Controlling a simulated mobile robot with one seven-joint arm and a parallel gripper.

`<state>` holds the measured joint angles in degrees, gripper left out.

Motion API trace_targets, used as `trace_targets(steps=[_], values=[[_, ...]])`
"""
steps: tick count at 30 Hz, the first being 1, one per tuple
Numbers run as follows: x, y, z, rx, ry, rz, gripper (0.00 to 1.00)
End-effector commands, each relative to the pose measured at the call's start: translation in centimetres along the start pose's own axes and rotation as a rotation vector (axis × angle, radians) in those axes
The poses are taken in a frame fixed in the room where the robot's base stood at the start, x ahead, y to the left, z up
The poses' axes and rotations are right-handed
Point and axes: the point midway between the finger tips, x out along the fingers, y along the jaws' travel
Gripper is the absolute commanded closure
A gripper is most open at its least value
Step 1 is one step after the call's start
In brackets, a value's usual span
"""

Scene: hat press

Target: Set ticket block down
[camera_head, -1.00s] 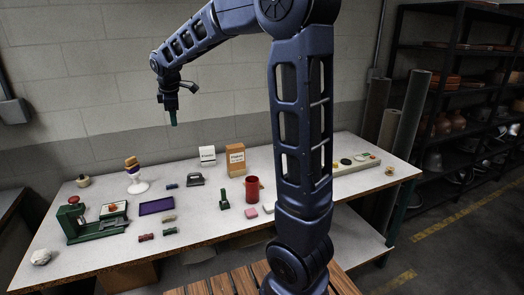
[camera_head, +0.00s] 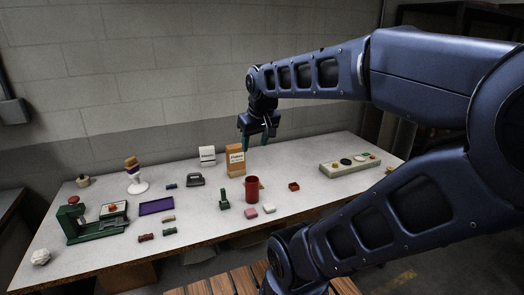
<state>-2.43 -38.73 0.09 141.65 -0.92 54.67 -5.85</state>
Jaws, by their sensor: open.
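A white block with dark print on its front (camera_head: 207,155) stands upright at the back of the table, left of an orange-brown box with a white label (camera_head: 236,161). The print is too small to read, so I cannot tell for certain which is the ticket block. My gripper (camera_head: 257,144) is open and points down, above and beside the right top of the orange-brown box. Nothing shows between its fingers. I cannot tell whether a finger touches the box.
A red cup (camera_head: 252,190), a dark iron-like tool (camera_head: 195,180), a purple tray (camera_head: 156,206) and a green press (camera_head: 85,222) stand on the table (camera_head: 215,238). A control panel (camera_head: 350,164) lies at the right. Small pink blocks lie near the front edge.

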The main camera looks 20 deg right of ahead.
Motion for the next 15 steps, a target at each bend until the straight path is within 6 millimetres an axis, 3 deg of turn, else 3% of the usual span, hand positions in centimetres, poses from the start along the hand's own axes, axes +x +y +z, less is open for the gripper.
trace_targets(steps=[3,6,15], values=[[0.2,0.3,2.4,0.093,0.006,0.004,0.49],[0.4,0.3,3.4,0.136,0.009,0.005,0.49],[0.4,0.3,3.7,0.153,0.009,0.004,0.49]])
